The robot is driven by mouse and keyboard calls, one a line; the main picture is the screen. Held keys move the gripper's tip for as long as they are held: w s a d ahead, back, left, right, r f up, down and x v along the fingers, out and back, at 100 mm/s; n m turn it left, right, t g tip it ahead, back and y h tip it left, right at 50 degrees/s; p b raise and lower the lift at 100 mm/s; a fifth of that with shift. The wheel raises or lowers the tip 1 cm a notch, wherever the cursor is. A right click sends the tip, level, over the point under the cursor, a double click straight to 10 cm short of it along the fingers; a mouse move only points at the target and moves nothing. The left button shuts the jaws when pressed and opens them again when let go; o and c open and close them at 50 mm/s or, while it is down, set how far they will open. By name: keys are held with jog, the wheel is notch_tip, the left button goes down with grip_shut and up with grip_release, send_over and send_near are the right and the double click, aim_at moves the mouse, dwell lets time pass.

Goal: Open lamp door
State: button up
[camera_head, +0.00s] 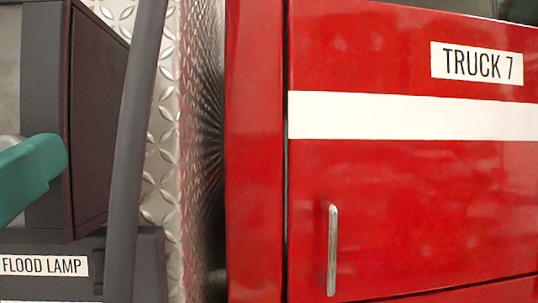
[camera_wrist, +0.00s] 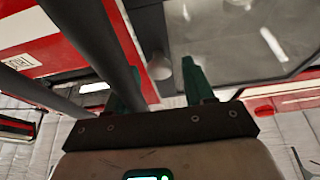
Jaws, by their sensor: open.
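The flood lamp (camera_head: 45,110) is a dark box at the left of the head view, above a base labelled FLOOD LAMP (camera_head: 45,265). Its dark reddish side panel (camera_head: 95,120) faces right. In the wrist view, a grey glassy panel in a dark frame (camera_wrist: 262,45) fills the upper right and seems to be the lamp's front. A rounded grey knob (camera_wrist: 160,68) shows between the two green fingers of my gripper (camera_wrist: 155,75), which is open. I cannot tell whether the fingers touch it. One teal finger (camera_head: 28,175) shows at the head view's left edge, beside a grey rounded part.
A dark curved bar (camera_head: 135,150) rises right of the lamp; in the wrist view a dark bar (camera_wrist: 85,40) crosses close to the left finger. A red truck panel (camera_head: 400,200) labelled TRUCK 7, with a metal handle (camera_head: 332,250), stands right, beyond diamond-plate metal (camera_head: 160,150).

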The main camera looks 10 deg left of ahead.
jog(key=shift+c, duration=0.4)
grip_shut()
jog(key=shift+s, duration=0.1)
